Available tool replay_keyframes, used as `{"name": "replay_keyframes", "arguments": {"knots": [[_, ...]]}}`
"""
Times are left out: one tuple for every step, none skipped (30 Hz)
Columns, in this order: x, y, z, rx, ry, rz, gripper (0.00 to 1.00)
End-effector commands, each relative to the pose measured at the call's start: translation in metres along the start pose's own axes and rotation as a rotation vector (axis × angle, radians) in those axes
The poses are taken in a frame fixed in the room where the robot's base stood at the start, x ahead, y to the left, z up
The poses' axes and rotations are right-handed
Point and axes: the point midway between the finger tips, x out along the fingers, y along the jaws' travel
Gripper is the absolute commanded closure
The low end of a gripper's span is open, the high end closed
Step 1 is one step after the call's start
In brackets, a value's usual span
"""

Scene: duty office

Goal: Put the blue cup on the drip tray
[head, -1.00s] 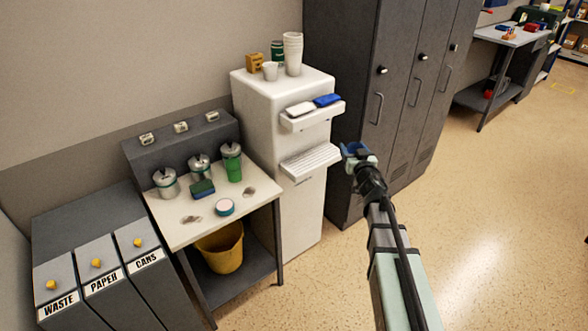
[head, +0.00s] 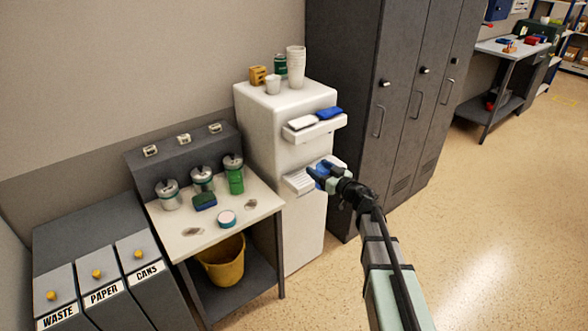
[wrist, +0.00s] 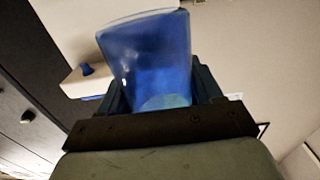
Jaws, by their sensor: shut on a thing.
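The blue cup (wrist: 150,60) fills the middle of the wrist view, between the two fingers of my gripper (wrist: 160,95). My gripper is shut on it. In the head view my gripper (head: 324,174) holds the blue cup (head: 322,170) at the front of the white dispenser, over the right part of the drip tray (head: 297,181). The drip tray is a white ribbed shelf below the upper ledge. The gripper and cup hide its right part. I cannot tell whether the cup touches the tray.
The dispenser's upper ledge (head: 311,132) holds a white item (head: 302,122) and a blue item (head: 329,113), above my gripper. Stacked cups (head: 296,67) stand on the dispenser (head: 268,125). Dark lockers (head: 385,110) stand close on the right. A table with canisters is at left.

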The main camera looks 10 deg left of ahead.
Motion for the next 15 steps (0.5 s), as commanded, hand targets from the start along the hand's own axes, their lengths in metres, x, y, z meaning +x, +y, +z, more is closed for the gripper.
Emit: {"name": "replay_keyframes", "arguments": {"knots": [[0.016,0.002,0.0,0.0,0.001,-0.002,0.7],[0.023,0.002,0.001,0.0,0.001,-0.003,0.7],[0.031,0.002,0.001,0.0,0.0,-0.002,0.7],[0.038,0.002,0.001,0.0,0.0,-0.001,0.7],[0.044,0.002,0.001,0.0,0.0,-0.001,0.7],[0.053,0.002,0.001,0.0,0.0,-0.002,0.7],[0.06,0.002,0.001,0.0,0.0,-0.002,0.7],[0.066,0.002,0.001,0.0,0.0,-0.001,0.7],[0.075,0.002,0.0,0.0,0.0,0.0,0.7],[0.081,0.002,0.0,0.0,0.0,-0.001,0.7],[0.088,0.002,0.0,-0.001,0.001,-0.001,0.7],[0.097,0.002,0.0,0.0,0.001,-0.001,0.7],[0.103,0.002,0.0,0.0,0.001,0.0,0.7],[0.11,0.002,0.0,0.0,0.001,0.0,0.7],[0.118,0.002,0.0,0.0,0.001,0.0,0.7]]}}
